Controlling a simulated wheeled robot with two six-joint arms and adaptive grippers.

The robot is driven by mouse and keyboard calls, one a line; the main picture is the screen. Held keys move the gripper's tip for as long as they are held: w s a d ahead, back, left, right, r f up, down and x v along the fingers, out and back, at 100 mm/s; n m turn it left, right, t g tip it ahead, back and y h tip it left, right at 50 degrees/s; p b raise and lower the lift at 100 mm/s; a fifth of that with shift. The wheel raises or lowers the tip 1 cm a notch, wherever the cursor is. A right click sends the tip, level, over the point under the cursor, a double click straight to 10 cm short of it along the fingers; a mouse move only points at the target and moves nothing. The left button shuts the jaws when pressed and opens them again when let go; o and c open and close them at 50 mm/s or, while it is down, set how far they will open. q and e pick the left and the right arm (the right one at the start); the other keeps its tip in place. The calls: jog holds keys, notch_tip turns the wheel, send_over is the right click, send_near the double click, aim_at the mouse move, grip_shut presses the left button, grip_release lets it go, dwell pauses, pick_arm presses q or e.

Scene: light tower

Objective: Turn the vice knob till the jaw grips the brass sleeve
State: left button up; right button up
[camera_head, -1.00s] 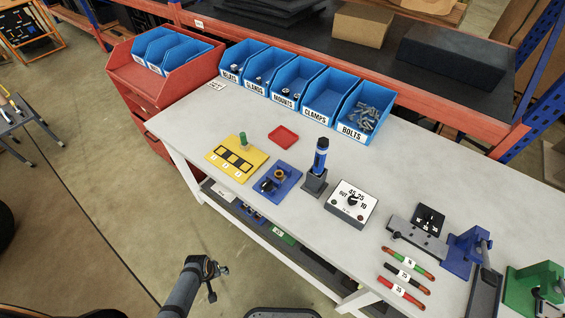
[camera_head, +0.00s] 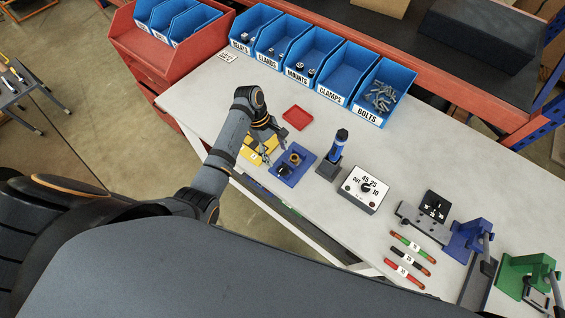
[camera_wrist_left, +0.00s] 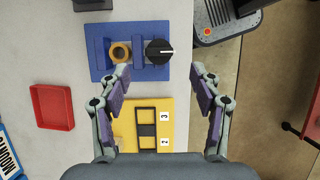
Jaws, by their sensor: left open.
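The blue vice (camera_head: 302,158) sits at the table's near edge; it also shows at the top of the left wrist view (camera_wrist_left: 125,73). The brass sleeve (camera_wrist_left: 120,53) stands on it between two blue blocks; I cannot tell whether the jaw touches it. The black knob (camera_wrist_left: 158,52) is at the vice's right end in that view, its white mark pointing right. My left gripper (camera_wrist_left: 160,76) is open and empty, its fingertips either side of the knob's column but short of the knob. In the head view my left gripper (camera_head: 273,146) is beside the vice. My right gripper is out of view.
A yellow plate (camera_wrist_left: 165,125) lies close below the vice in the wrist view, between my fingers. A red tray (camera_head: 297,118) lies behind. Blue bins line the back.

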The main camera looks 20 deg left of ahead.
aim_at(283, 167)
pick_arm(q)
jog(key=p+x, duration=0.1)
jog(key=x, duration=0.5)
jog(key=shift+w+f, duration=0.1)
jog(key=shift+f, duration=0.1)
jog(key=shift+d+f, duration=0.15)
jog(key=shift+f, duration=0.25)
jog(key=c, duration=1.1)
jog(key=shift+c, duration=0.2)
